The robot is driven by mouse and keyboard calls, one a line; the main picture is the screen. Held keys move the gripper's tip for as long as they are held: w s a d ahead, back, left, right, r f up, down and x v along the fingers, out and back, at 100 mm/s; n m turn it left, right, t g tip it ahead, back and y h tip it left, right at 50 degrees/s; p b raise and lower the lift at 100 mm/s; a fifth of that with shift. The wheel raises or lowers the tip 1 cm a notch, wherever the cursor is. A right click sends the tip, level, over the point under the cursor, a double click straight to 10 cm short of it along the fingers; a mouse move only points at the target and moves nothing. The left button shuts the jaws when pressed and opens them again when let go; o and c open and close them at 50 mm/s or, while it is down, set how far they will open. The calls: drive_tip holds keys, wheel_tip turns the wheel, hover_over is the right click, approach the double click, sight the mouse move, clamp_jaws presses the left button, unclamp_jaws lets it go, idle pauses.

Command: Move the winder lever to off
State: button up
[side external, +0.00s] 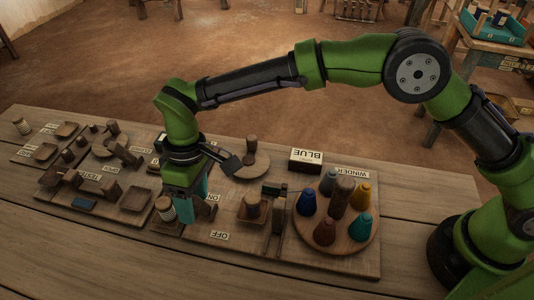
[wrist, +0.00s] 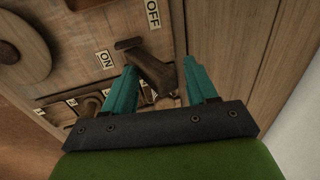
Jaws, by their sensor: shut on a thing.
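The winder lever (wrist: 152,70) is a dark wooden handle on the board, seen in the wrist view between the teal fingers of my gripper (wrist: 160,66). My gripper is shut on it. The ON label (wrist: 105,60) lies to the left of the lever and the OFF label (wrist: 152,13) lies above it. In the side view my gripper (side external: 187,214) points down at the board, and its fingers hide most of the lever. There the ON label (side external: 212,197) is just right of the fingers and the OFF label (side external: 219,236) is nearer the front edge.
To the right are an upright wooden post assembly (side external: 274,212) and a round tray (side external: 350,243) of coloured cones. The BLUE sign (side external: 306,160) stands behind. The front table strip is clear.

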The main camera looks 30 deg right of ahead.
drive_tip(key=shift+s+a+f, duration=0.3)
drive_tip(key=shift+s+f, duration=0.05)
drive_tip(key=shift+s, duration=0.3)
drive_tip(key=shift+o, duration=0.8)
drive_tip(key=shift+w+r, duration=0.1)
drive_tip(key=shift+r, duration=2.1)
drive_tip(key=shift+w+d+r, duration=0.1)
drive_tip(key=shift+w+r, duration=0.1)
drive_tip(key=shift+r, duration=1.05)
drive_tip(key=shift+w+d+r, duration=0.1)
drive_tip(key=shift+d, duration=0.05)
